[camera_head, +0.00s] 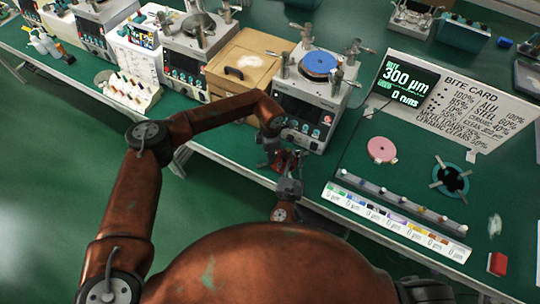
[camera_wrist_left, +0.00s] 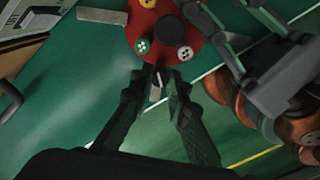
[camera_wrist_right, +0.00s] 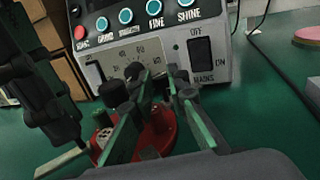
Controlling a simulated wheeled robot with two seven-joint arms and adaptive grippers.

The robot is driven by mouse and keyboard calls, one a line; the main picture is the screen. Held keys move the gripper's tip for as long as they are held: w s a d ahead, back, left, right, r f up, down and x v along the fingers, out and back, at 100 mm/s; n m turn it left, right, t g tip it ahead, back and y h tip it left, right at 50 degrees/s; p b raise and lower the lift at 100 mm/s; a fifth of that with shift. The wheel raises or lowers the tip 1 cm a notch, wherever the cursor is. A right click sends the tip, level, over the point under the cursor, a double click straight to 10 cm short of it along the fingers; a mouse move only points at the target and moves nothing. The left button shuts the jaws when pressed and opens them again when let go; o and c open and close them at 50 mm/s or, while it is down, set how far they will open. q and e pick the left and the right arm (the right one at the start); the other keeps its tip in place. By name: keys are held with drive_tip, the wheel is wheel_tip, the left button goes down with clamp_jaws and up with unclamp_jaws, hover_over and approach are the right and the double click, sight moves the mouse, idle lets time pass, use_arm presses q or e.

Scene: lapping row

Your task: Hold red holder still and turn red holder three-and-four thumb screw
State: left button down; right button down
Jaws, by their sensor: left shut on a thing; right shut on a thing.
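In the left wrist view the red holder (camera_wrist_left: 150,24) is a round disc with a dark central knob (camera_wrist_left: 166,31) and dotted green and white round parts. My left gripper (camera_wrist_left: 159,76) is shut at its near rim, where a pale tab shows. In the right wrist view the red holder (camera_wrist_right: 152,139) lies under the fingers, with dark knobs on it. My right gripper (camera_wrist_right: 160,82) is shut on a small dark part, apparently a thumb screw. Which screw it is, I cannot tell.
A lapping machine (camera_head: 309,107) with a blue disc (camera_head: 319,63) stands just behind. A wooden box (camera_head: 240,62) is to its left. A pink disc (camera_head: 382,149), a teal ring (camera_head: 466,181), a labelled strip (camera_head: 395,222) and a red block (camera_head: 497,263) lie on the right bench.

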use_arm(q)
drive_tip(key=m, duration=0.4)
drive_tip(key=shift+m, duration=0.3)
idle(0.3)
drive_tip(key=c, duration=1.8)
unclamp_jaws()
drive_tip(key=shift+c, duration=0.2)
wheel_tip(320, 180, up, 12)
use_arm(e)
drive_tip(key=c, duration=1.8)
unclamp_jaws()
